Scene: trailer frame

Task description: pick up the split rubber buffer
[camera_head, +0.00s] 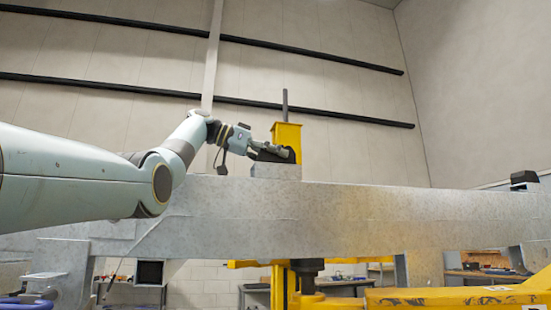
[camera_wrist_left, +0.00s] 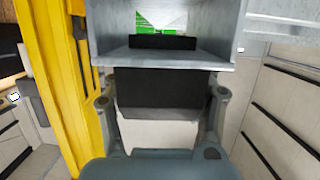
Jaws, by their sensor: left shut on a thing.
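The rubber buffer (camera_head: 266,157) is a dark block on top of a small grey metal bracket (camera_head: 276,171) on the galvanised beam. I cannot make out the split. My left gripper (camera_head: 284,153) reaches it from the left and is shut on it. In the left wrist view the black buffer (camera_wrist_left: 165,90) lies between the two grey fingers of the left gripper (camera_wrist_left: 163,97), close to the edge of a grey metal plate. I cannot tell whether it still touches the bracket. My right gripper is in neither view.
A yellow post (camera_head: 287,135) stands right behind the bracket; its yellow side (camera_wrist_left: 55,80) is close on the left in the wrist view. The long galvanised beam (camera_head: 330,220) crosses below. Another black block (camera_head: 523,178) sits at the far right. Yellow equipment (camera_head: 440,298) stands lower right.

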